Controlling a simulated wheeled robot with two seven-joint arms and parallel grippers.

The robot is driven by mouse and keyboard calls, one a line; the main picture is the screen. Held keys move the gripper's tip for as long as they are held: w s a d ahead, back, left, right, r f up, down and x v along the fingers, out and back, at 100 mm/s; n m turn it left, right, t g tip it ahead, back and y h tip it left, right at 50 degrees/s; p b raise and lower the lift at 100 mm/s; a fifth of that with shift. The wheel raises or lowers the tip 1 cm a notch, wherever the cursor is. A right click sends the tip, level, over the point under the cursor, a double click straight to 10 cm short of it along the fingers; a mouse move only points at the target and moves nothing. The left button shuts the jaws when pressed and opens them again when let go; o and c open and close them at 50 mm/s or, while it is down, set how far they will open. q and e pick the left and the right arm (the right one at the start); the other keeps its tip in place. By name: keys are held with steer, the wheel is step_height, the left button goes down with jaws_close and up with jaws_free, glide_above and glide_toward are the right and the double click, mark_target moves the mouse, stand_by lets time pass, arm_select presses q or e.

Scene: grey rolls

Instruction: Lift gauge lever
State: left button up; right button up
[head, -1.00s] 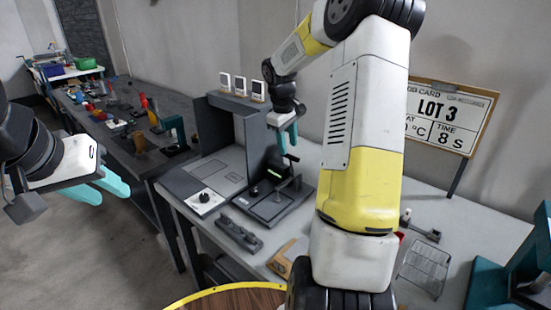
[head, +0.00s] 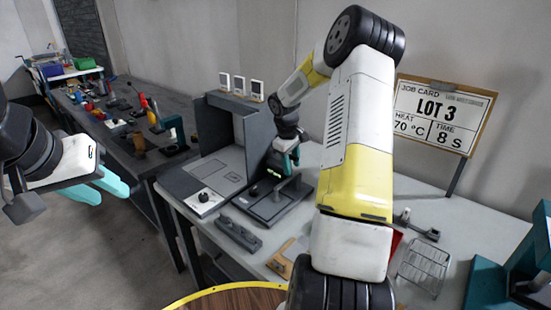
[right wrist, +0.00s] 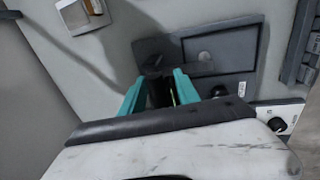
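The gauge (head: 262,208) is a dark flat base with a small raised mechanism and a lit green mark, on the grey bench. Its lever (head: 293,184) is dark and low at the back right of the base; its upper end is hidden by my fingers. My right gripper (head: 291,161) points down just above the lever, its teal fingers apart. In the right wrist view the open fingers (right wrist: 158,92) straddle a dark part; whether they touch it I cannot tell. My left gripper (head: 108,186) is open and empty, away to the left of the bench.
A grey upright panel (head: 222,135) stands behind a control plate with a knob (head: 203,196). A dark bar fixture (head: 240,234) lies in front. A wire rack (head: 424,264) and a teal press (head: 515,270) are at right. A job card board (head: 436,117) stands behind.

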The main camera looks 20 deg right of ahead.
steer(key=shift+c, duration=0.2)
jaws_close()
steer(key=shift+r, duration=0.1)
stand_by(1.0)
